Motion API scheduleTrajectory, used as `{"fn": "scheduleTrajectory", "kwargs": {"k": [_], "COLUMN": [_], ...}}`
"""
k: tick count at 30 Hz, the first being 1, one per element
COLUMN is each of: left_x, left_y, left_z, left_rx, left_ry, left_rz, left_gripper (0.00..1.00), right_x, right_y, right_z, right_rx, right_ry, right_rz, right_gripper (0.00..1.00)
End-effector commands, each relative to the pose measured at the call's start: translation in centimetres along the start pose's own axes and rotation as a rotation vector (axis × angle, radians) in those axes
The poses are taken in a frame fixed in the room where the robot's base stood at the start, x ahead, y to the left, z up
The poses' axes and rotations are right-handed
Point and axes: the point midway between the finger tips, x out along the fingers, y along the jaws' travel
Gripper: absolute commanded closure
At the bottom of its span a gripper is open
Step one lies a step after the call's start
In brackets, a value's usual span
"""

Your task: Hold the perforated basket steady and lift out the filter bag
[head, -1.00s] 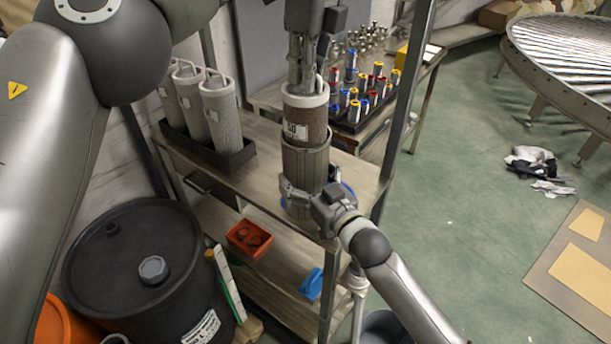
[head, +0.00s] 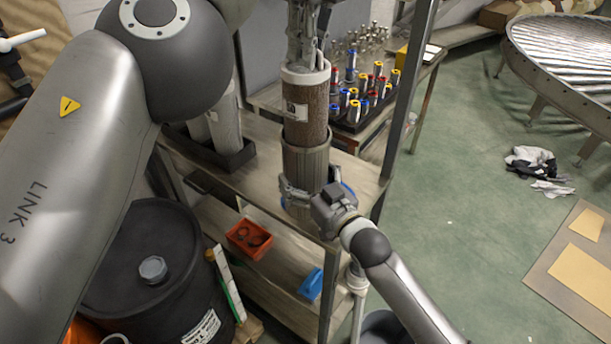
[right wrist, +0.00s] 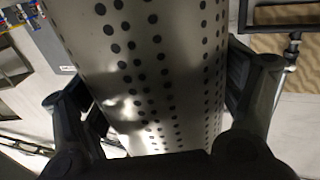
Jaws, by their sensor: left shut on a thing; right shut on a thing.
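The filter bag (head: 306,118) is a brown cylinder with a white top rim and a pale label. It stands upright, its upper part clear of the grey basket (head: 305,165) and its lower end hidden inside. My left gripper (head: 304,52) is above, shut on the bag's top handle, which is mostly hidden. My right gripper (head: 303,194) is shut around the basket's lower part, at the shelf corner. In the right wrist view, the basket's perforated metal wall (right wrist: 150,75) shows between the fingers of my right gripper (right wrist: 165,105).
Light cylinders stand in a black tray (head: 235,157) on the shelf (head: 265,185), partly behind my left arm. Capped cartridges (head: 368,90) stand on the bench behind. A shelf post (head: 405,100) rises close on the right. A black drum (head: 150,235) and orange bin (head: 249,238) are lower left.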

Motion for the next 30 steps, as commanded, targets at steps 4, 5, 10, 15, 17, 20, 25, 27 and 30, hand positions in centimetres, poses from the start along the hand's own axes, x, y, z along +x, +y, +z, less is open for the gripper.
{"fn": "scheduleTrajectory", "kwargs": {"k": [4, 5, 10, 15, 17, 20, 25, 27, 30], "left_x": [-0.1, -0.1, -0.1, -0.1, -0.1, -0.1, -0.1, -0.1, -0.1], "left_y": [0.0, 0.0, 0.0, 0.0, 0.0, 0.0, 0.0, 0.0, 0.0], "left_z": [0.0, 0.0, 0.0, 0.0, 0.0, 0.0, 0.1, 0.0, 0.0], "left_rx": [0.000, 0.000, 0.000, -0.001, -0.001, -0.001, -0.001, -0.001, -0.001], "left_ry": [0.000, 0.000, 0.000, 0.000, 0.000, 0.000, 0.000, 0.000, 0.000], "left_rz": [0.000, 0.000, -0.001, -0.001, -0.001, -0.001, -0.001, -0.001, -0.001], "left_gripper": [1.00, 1.00, 1.00, 1.00, 1.00, 1.00, 1.00, 1.00, 1.00], "right_x": [0.0, 0.0, 0.0, 0.0, 0.0, 0.0, -0.8, -1.7, -3.5], "right_y": [0.1, 0.1, 0.1, 0.0, 0.0, 0.0, 0.1, 0.0, 0.0], "right_z": [0.1, 0.1, 0.1, 0.1, 0.1, 0.1, 0.1, 0.2, 0.2], "right_rx": [-0.001, -0.001, -0.001, 0.000, 0.000, 0.000, 0.000, 0.000, 0.000], "right_ry": [-0.003, -0.003, -0.003, -0.002, -0.002, -0.001, -0.002, -0.002, -0.003], "right_rz": [0.001, 0.001, 0.001, 0.001, 0.001, 0.000, 0.001, 0.000, 0.000], "right_gripper": [0.45, 0.45, 0.00, 0.00, 0.00, 0.00, 0.00, 0.00, 0.00]}}
